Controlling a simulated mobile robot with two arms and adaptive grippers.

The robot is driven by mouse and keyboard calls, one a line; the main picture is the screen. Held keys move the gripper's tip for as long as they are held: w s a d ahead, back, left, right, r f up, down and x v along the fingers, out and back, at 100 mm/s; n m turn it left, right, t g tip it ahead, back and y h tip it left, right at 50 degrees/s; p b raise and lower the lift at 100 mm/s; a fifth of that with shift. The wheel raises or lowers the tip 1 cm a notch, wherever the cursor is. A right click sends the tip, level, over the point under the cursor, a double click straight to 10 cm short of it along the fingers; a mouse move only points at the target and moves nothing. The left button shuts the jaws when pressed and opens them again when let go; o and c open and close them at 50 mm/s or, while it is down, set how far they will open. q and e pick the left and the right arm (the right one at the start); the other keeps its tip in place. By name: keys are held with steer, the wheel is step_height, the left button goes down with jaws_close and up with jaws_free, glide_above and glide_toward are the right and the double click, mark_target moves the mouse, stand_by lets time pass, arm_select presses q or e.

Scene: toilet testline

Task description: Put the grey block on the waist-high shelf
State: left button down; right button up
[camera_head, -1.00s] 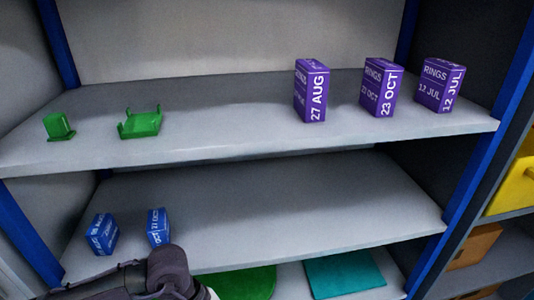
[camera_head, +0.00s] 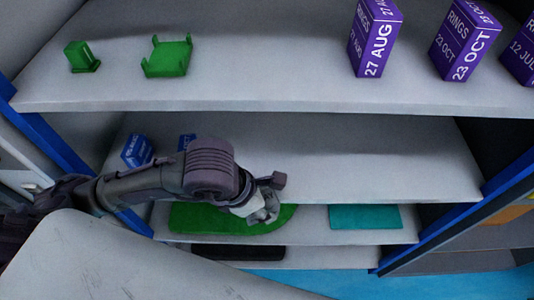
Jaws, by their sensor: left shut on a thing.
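My left gripper (camera_head: 266,207) reaches in from the left, in front of the front edge of the middle shelf (camera_head: 380,160) and above the green mat on the shelf below. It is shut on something. A grey shape shows at its fingers, but I cannot clearly tell the grey block apart from the gripper parts. The middle shelf holds two blue boxes (camera_head: 137,151) at its left, the second partly hidden behind my arm; its middle and right are bare. I cannot tell for certain which shelf is the waist-high one. My right gripper is not in view.
The upper shelf (camera_head: 250,85) holds two green pieces (camera_head: 167,57) at left and purple boxes (camera_head: 375,38) at right. The lower shelf (camera_head: 312,222) holds a green mat (camera_head: 190,217) and a teal mat (camera_head: 365,217). Blue posts (camera_head: 50,145) flank the shelves.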

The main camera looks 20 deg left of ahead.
arm_select(q)
steer(key=p, duration=0.3)
glide_toward(270, 160)
steer(key=d+f, duration=0.1)
steer(key=s+d+f, duration=0.1)
steer(key=f, duration=0.1)
steer(key=s+f, duration=0.1)
steer(key=f, duration=0.1)
steer(key=shift+d+f, duration=0.15)
steer(key=shift+d, duration=0.25)
steer(key=w, duration=0.1)
steer(key=w+a+p, duration=0.1)
steer(key=w, duration=0.1)
steer(key=shift+w+f, duration=0.1)
steer(key=shift+w, duration=0.15)
steer(key=shift+f, duration=0.2)
steer(key=shift+f, duration=0.1)
steer(key=c, duration=0.7)
jaws_free()
